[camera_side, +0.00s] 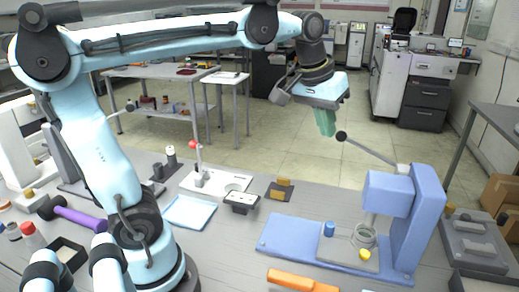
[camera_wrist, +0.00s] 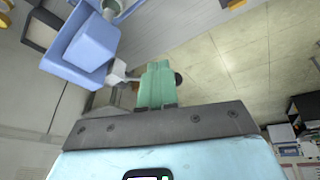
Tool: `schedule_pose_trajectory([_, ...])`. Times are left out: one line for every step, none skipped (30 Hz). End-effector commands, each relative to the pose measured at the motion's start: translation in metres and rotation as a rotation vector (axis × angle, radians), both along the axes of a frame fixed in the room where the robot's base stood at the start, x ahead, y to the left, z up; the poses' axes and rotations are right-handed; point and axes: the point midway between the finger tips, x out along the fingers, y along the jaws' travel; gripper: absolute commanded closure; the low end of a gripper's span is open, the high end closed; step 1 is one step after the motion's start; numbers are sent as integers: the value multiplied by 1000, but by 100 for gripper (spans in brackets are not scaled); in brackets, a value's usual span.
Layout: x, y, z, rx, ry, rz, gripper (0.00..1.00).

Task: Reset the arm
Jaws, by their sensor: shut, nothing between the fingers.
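My gripper (camera_side: 325,122) has pale green fingers and hangs in the air above the back edge of the bench, fingers pointing down. The fingers are pressed together with nothing between them; they also show shut in the wrist view (camera_wrist: 156,86). My light blue arm reaches across the top of the side view from the left. The blue spark stand (camera_side: 412,215) stands on the bench to the right of and below my gripper, apart from it. Its lever with a black ball knob (camera_side: 341,136) points up and left, close to my fingertips in the side view. The stand also shows in the wrist view (camera_wrist: 82,45).
A grey block (camera_side: 472,242) lies right of the stand. The air left of my gripper is free.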

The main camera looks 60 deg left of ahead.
Motion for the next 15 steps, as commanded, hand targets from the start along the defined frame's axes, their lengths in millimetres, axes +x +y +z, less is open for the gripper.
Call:
schedule_pose_trajectory([-12, -3, -11, 11, -26, -32, 100])
schedule_pose_trajectory([-18, -4, -18, 19, -42, -51, 100])
schedule_pose_trajectory([-25, -6, -27, 30, -64, -77, 100])
schedule_pose_trajectory([-31, -7, -34, 38, -81, -97, 100])
schedule_pose_trajectory([-37, -9, -42, 47, -97, -117, 100])
schedule_pose_trajectory([-45, -10, -52, 58, -119, -143, 100])
schedule_pose_trajectory([-51, -12, -59, 67, -134, -159, 100])
schedule_pose_trajectory([-56, -13, -67, 75, -149, -178, 100])
schedule_pose_trajectory([-62, -14, -76, 86, -168, -197, 100])
schedule_pose_trajectory([-67, -15, -83, 93, -181, -212, 100])
schedule_pose_trajectory([-71, -15, -89, 101, -192, -225, 100])
schedule_pose_trajectory([-76, -16, -96, 109, -207, -242, 100])
schedule_pose_trajectory([-79, -17, -101, 114, -215, -252, 100])
schedule_pose_trajectory([-81, -17, -105, 119, -223, -260, 100])
schedule_pose_trajectory([-84, -18, -109, 125, -232, -270, 100])
